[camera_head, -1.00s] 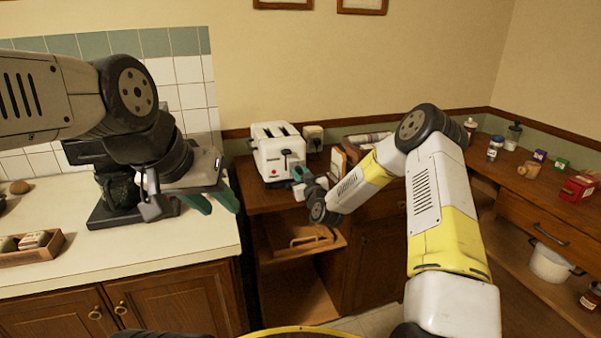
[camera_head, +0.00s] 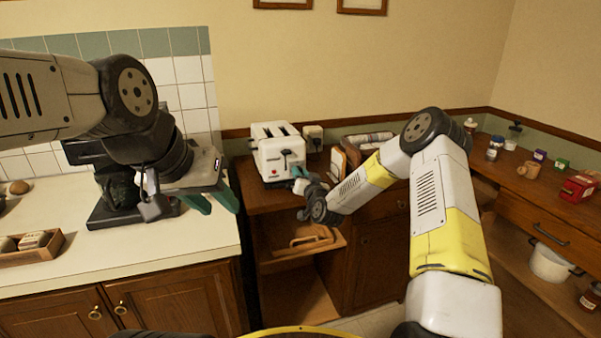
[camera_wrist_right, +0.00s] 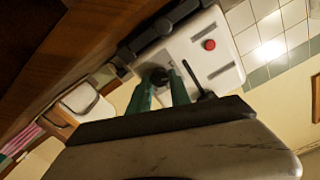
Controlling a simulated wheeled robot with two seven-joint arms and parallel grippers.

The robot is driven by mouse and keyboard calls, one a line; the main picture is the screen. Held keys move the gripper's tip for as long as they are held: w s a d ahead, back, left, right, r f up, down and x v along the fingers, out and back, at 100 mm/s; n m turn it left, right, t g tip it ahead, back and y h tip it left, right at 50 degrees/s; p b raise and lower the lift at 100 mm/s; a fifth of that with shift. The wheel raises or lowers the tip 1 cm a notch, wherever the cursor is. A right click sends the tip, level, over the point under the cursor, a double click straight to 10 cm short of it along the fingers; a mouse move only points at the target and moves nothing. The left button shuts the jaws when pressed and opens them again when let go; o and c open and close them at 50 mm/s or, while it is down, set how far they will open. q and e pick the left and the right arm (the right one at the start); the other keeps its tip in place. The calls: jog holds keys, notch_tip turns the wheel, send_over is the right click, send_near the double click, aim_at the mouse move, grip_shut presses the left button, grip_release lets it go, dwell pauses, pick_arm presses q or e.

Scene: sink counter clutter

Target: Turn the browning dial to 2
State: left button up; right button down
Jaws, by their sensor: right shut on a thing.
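The white toaster (camera_head: 270,160) stands on the wooden cabinet top, and its front fills part of the right wrist view (camera_wrist_right: 222,66). The browning dial (camera_wrist_right: 158,76) is a small dark knob on that front, between my green fingertips; its pointer and numbers cannot be read. My right gripper (camera_head: 299,177) is at the toaster's front, shut on the dial, as the right wrist view also shows (camera_wrist_right: 162,84). A red button (camera_wrist_right: 209,44) and a black lever (camera_wrist_right: 203,88) are close by. My left gripper (camera_head: 212,200) is over the tiled counter, its green fingers apart and empty.
A wall socket (camera_head: 313,137) with a plug is behind the toaster. A bread-like item (camera_head: 338,163) stands right of it. The pale counter (camera_head: 150,253) holds a wooden tray (camera_head: 33,250). Several jars and boxes line the right-hand cabinet, with a white pot (camera_head: 550,262) below.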

jog(key=shift+m, duration=1.6)
jog(key=c, duration=1.2)
grip_release()
jog(key=v, duration=0.7)
jog(key=shift+s+d, duration=0.15)
jog(key=shift+s, duration=0.2)
jog(key=shift+r, duration=0.1)
